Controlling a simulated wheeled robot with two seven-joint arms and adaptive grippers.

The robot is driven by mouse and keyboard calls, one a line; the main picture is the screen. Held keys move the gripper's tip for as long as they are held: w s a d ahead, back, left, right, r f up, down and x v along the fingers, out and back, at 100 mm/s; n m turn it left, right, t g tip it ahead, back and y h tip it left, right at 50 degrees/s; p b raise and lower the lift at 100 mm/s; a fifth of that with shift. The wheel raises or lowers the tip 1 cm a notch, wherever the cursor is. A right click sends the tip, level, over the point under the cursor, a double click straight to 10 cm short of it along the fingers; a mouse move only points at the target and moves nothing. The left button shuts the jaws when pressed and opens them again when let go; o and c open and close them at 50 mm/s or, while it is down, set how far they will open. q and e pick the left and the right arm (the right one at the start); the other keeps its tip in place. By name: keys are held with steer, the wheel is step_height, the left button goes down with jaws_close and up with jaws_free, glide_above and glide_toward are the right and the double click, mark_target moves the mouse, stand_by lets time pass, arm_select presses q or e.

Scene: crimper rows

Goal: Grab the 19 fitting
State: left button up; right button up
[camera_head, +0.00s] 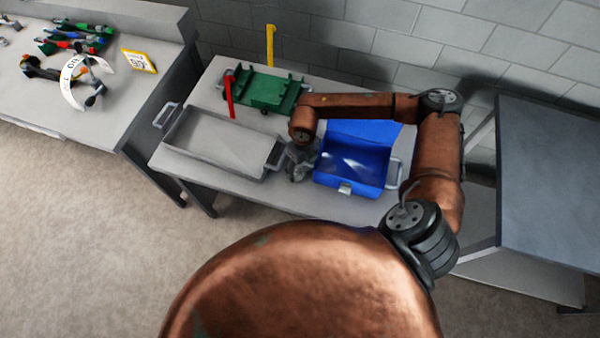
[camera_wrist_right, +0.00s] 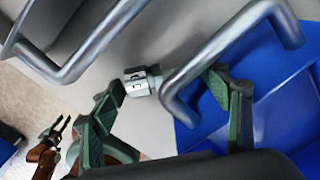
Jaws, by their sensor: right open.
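A small silver metal fitting (camera_wrist_right: 140,80) shows in the right wrist view, on the pale table top in the gap between the two bins' handles; no number on it is readable. My right gripper (camera_wrist_right: 164,82) is open, its green fingers spread on either side of the fitting, with the blue box's handle crossing in front of the right finger. In the head view my right gripper (camera_head: 300,160) is between the grey tray and the blue box, and the fitting is hidden there. My left gripper (camera_wrist_right: 54,130) shows small at the lower left of the wrist view, its fingertips apart.
The grey tray (camera_head: 182,172) and blue box (camera_head: 340,188) stand close on either side; the box handle (camera_wrist_right: 225,45) is very near my fingers. A green carrier (camera_head: 268,92) with a red bar lies behind. Tools (camera_head: 75,45) and labels lie on the left bench.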

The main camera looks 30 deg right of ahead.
steer(key=shift+s+d+f, duration=0.15)
steer(key=shift+f, duration=0.5)
steer(key=shift+c, duration=0.6)
steer(key=c, duration=0.9)
steer(key=shift+r, duration=0.1)
steer(key=shift+c, duration=0.3)
steer(key=shift+r, duration=0.1)
